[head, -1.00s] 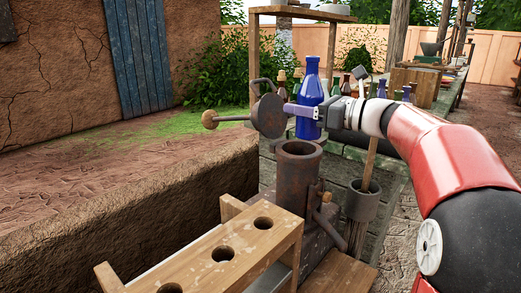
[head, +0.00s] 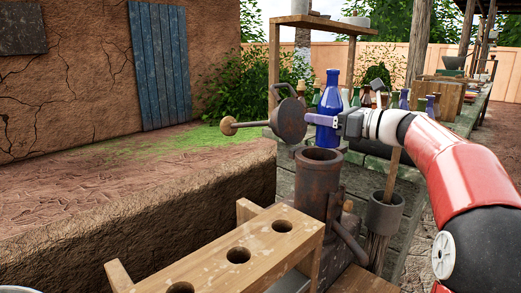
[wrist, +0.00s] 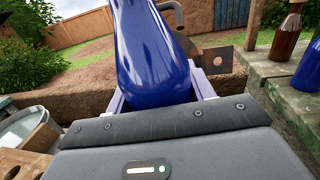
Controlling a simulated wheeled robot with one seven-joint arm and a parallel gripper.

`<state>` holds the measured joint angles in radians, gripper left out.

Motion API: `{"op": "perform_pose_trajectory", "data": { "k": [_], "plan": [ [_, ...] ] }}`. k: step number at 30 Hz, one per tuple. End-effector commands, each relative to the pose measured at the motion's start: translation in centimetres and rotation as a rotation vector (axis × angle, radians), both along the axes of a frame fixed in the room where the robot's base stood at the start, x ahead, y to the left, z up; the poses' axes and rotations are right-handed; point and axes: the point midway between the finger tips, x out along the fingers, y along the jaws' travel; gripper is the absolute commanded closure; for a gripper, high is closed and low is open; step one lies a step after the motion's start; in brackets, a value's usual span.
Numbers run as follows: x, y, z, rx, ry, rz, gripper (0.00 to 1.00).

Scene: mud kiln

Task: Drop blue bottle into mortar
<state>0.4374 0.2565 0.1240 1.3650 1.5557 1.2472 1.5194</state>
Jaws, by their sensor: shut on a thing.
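The blue bottle (head: 328,98) is upright between the jaws of my gripper (head: 325,119), which is shut on it. It also fills the upper middle of the wrist view (wrist: 155,55), between the pale fingers. A rusty, open-topped metal cylinder (head: 319,178), which looks like the mortar, stands below it in the head view. The bottle's base shows just above and behind the cylinder's far rim. I cannot tell how far behind it is. A round rusty lid (head: 290,120) on a handle stands beside the opening, left of the bottle.
A grey cup (head: 385,213) with a wooden stick stands right of the cylinder. A wooden rack with holes (head: 262,240) is in front. Several bottles stand behind on a table under a wooden shelf (head: 315,21). A mud wall (head: 140,215) runs along the left.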

Motion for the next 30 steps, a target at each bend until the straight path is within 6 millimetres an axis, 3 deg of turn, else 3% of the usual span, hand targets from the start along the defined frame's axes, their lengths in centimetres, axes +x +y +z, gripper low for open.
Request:
{"op": "perform_pose_trajectory", "data": {
  "k": [9, 10, 15, 24, 30],
  "plan": [
    [0.0, 0.0, -0.2, 0.0, -0.001, 0.0, 0.74],
    [0.0, 0.0, -0.2, 0.0, -0.001, 0.0, 0.43],
    [0.0, 0.0, -0.2, -0.001, -0.001, 0.0, 0.21],
    [-0.1, -0.2, -0.3, -0.001, 0.001, -0.001, 0.21],
    [-1.7, -2.4, -0.3, -0.001, -0.002, -0.005, 0.21]
  ]
}}
